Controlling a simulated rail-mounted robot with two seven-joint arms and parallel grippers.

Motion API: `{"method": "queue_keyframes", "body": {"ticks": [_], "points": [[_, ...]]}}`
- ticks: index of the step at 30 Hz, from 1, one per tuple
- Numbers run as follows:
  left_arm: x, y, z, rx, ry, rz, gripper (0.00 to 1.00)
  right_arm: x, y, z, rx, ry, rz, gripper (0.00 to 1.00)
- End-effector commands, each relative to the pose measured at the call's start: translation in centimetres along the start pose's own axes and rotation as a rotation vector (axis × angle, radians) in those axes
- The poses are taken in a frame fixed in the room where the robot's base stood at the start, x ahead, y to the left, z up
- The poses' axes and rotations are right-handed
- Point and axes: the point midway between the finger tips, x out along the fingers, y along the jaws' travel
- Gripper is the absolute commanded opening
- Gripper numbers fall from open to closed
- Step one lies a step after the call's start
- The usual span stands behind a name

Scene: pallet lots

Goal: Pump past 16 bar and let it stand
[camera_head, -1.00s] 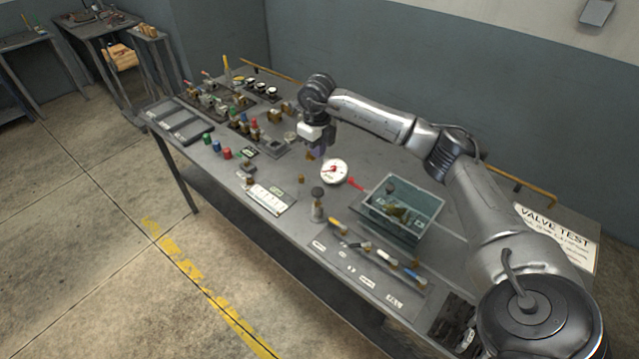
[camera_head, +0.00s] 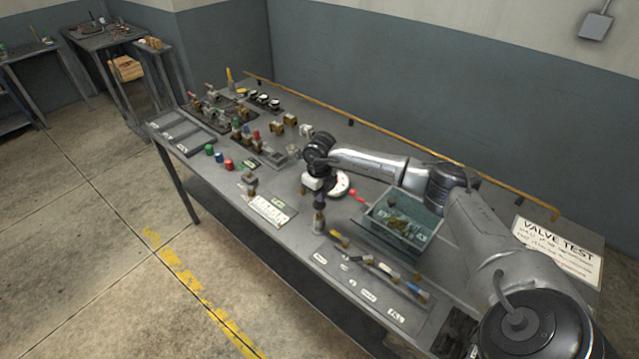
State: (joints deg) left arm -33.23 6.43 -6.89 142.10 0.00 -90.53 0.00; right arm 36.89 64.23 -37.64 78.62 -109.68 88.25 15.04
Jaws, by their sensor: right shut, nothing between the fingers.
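My right gripper (camera_head: 319,205) points down over the front part of the bench, shut and empty. Its tips are right above or touching the small brass hand pump (camera_head: 318,224); I cannot tell which. The pump's dark top knob is hidden behind the fingers. The round white pressure gauge (camera_head: 343,187) stands just behind and is partly covered by my gripper, so its needle cannot be read. A red-tipped handle (camera_head: 357,195) sits between the gauge and the water tank (camera_head: 375,237), which holds brass-coloured parts. My left gripper is not in view.
A tool mat (camera_head: 335,262) with several tools lies at the front right. A white card (camera_head: 268,212) lies left of the pump. Racks of coloured valves (camera_head: 215,110) fill the far left. A VALVE TEST sign (camera_head: 560,250) stands at the right. A yellow rail (camera_head: 400,143) runs along the back.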

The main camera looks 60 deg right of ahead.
Motion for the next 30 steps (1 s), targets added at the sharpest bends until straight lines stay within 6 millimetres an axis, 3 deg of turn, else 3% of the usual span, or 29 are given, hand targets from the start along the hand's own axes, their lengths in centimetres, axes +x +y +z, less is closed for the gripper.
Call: {"method": "queue_keyframes", "body": {"ticks": [6,20,27,30], "points": [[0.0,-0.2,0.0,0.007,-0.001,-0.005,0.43,1.3,0.0,0.0,0.001,0.001,0.001,0.0],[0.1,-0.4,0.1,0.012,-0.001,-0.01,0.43,1.8,0.0,0.0,0.0,0.0,0.001,0.0],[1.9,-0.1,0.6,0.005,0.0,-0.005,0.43,5.2,0.0,0.0,0.0,0.002,0.0,0.0],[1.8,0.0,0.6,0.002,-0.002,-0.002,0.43,5.3,-0.1,0.0,0.0,0.0,0.0,0.0]]}}
